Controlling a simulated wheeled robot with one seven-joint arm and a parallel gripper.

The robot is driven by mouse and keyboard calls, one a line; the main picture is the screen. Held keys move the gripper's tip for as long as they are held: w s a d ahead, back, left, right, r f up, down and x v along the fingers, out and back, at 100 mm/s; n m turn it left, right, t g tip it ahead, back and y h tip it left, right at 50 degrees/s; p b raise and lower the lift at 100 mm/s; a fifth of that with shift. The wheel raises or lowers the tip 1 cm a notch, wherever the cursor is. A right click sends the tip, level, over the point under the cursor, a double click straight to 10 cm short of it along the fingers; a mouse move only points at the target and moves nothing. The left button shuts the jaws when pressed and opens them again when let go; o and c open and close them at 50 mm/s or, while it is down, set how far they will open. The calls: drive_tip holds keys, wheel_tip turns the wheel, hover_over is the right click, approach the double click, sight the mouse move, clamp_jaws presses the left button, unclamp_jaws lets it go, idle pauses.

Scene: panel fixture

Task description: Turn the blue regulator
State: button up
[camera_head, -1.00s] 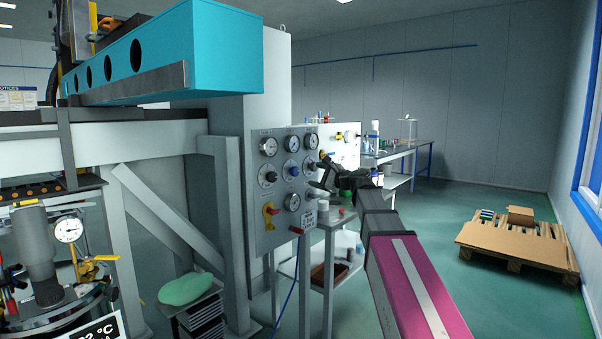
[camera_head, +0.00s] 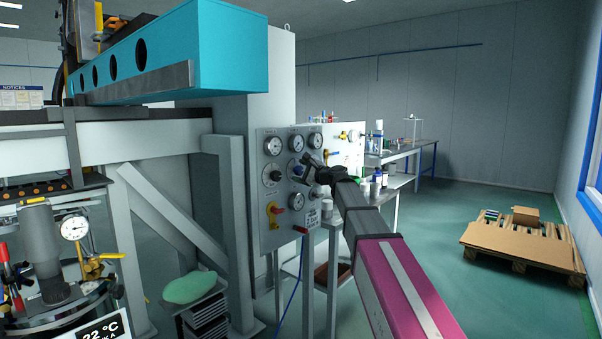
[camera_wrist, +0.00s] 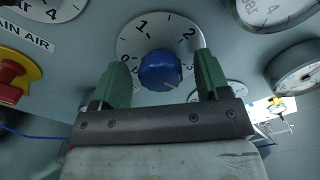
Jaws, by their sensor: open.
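The blue regulator (camera_wrist: 160,70) is a round blue knob on a white numbered dial (camera_wrist: 133,40) fixed to the grey panel. In the wrist view it lies between the two green fingers of my gripper (camera_wrist: 162,80), which are open on either side of it. A gap shows on each side of the knob. In the head view the blue regulator (camera_head: 297,171) shows at the middle of the panel, partly covered by my gripper (camera_head: 306,170).
The panel (camera_head: 265,215) carries several gauges around the regulator. A red and yellow valve (camera_wrist: 12,76) is at left in the wrist view. A gauge (camera_wrist: 297,72) stands out at right.

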drive_tip(key=c, duration=0.9)
drive_tip(key=shift+n, duration=0.5)
drive_tip(key=n, duration=0.7)
drive_tip(key=shift+f, duration=0.1)
drive_tip(key=n, duration=0.4)
drive_tip(key=shift+n, duration=1.9)
drive_tip(key=shift+f, duration=0.1)
